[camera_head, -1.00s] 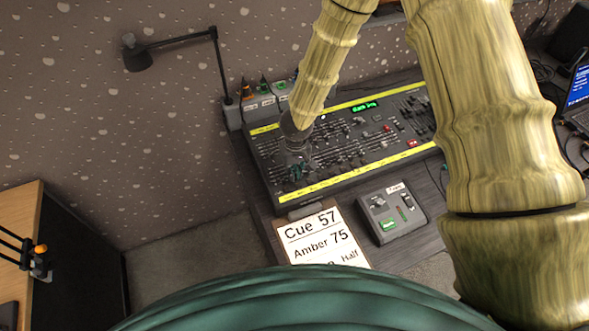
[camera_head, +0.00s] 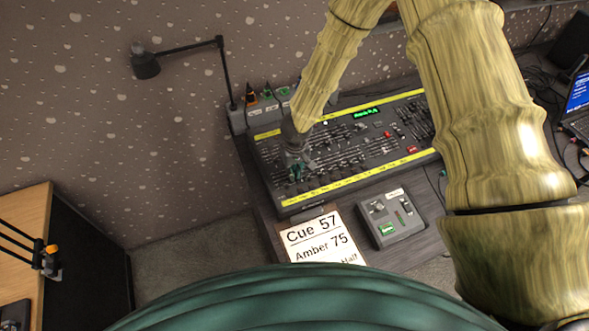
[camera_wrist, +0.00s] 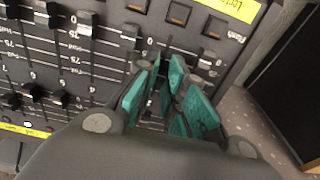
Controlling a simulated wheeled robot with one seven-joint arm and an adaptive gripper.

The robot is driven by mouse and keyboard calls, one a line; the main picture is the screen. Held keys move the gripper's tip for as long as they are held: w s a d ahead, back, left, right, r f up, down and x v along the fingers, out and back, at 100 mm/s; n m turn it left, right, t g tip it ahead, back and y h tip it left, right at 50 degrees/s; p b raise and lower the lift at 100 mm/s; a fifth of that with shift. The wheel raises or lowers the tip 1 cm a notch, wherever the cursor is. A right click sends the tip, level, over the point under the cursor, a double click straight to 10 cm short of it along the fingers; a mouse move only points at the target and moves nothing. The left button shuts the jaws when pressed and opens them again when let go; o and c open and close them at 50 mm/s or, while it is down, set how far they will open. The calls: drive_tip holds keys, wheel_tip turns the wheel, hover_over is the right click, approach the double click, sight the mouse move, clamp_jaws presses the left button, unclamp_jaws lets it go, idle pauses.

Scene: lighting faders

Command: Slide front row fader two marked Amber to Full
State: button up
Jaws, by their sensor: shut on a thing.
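The black lighting console (camera_head: 262,160) lies on the desk with rows of faders and yellow label strips. My gripper (camera_head: 295,172) is down at its left end. In the wrist view my gripper's teal finger pads (camera_wrist: 168,92) are closed together over the fader slots, shut on a fader cap that the pads mostly hide. I cannot read the Amber label or tell which fader it is. Free fader caps (camera_wrist: 84,22) with 0 to 75 scale marks show left of the pads. One more cap (camera_wrist: 207,57) is close to their right.
A cue card (camera_head: 318,238) reading "Cue 57, Amber 75" and a small grey box (camera_head: 391,218) are in front of the console. A lamp (camera_head: 146,64) stands behind at left. A laptop (camera_head: 578,95) is at far right.

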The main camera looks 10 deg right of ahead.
drive_tip(key=shift+w+a+r+p, duration=0.15)
drive_tip(key=shift+w+p, duration=0.6)
drive_tip(key=shift+p, duration=0.65)
drive_tip(key=shift+w+p, duration=0.35)
drive_tip(key=shift+p, duration=0.1)
drive_tip(key=shift+w+a+p, duration=0.15)
drive_tip(key=shift+w+p, duration=0.25)
drive_tip(key=shift+p, duration=0.2)
drive_tip(key=o, duration=0.4)
drive_tip(key=shift+o, duration=0.2)
drive_tip(key=shift+r+p, duration=1.05)
drive_tip(key=shift+r, duration=0.2)
drive_tip(key=shift+r, duration=0.1)
